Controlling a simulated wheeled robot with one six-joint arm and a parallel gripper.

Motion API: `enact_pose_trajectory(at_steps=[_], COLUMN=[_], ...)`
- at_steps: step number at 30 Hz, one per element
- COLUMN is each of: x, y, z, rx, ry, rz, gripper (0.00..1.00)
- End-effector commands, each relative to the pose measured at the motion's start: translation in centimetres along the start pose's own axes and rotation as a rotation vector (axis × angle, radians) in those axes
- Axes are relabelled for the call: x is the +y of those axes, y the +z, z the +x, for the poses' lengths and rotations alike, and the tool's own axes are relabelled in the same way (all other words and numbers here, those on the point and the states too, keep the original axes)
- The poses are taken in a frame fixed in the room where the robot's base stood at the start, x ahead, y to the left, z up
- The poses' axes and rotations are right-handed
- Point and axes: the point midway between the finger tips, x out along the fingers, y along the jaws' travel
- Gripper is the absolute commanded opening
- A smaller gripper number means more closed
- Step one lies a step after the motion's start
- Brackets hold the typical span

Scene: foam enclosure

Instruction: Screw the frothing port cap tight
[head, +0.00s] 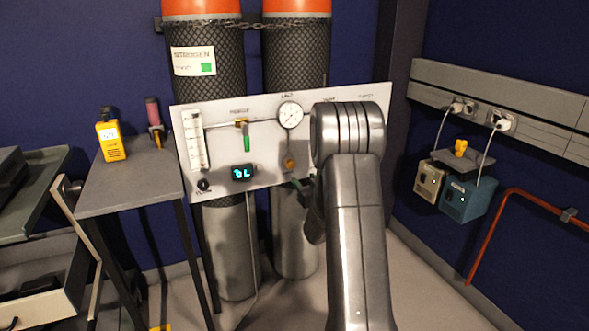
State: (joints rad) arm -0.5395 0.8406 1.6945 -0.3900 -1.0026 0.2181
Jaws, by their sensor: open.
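I cannot make out a frothing port cap for certain. A small brass-coloured fitting (290,163) sits on the pale instrument panel (265,180), below the round gauge. My grey arm covers the right part of the panel, and whatever is mounted there is hidden. My gripper (302,188) shows only as a small dark part at the left edge of my arm, in front of the panel's lower edge. It is open, and most of it is hidden behind the arm. I cannot tell whether it touches anything.
The panel carries a round gauge (290,114), a flow tube (194,140), a green-handled valve (246,138) and a lit display (242,173). Two chained cylinders (205,100) stand behind it. A small table (130,188) holds a yellow meter (110,138). Boxes (467,200) hang at right.

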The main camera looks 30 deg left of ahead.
Motion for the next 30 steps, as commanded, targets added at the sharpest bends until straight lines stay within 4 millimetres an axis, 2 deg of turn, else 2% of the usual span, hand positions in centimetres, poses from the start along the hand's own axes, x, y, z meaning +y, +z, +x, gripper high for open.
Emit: enact_pose_trajectory(at_steps=[3, 9, 15, 21, 30], x=[-0.1, 0.0, 0.1, 0.0, 0.1], y=[0.2, 0.2, 0.1, 0.1, 0.1], z=[2.6, 6.4, 9.1, 10.3, 10.4], rx=[0.001, 0.001, 0.0, -0.002, -0.003], ry=[-0.001, -0.001, 0.001, 0.002, 0.002], rz=[-0.001, -0.001, -0.001, 0.0, 0.0], gripper=[0.49, 0.49, 0.49, 0.49, 0.47])
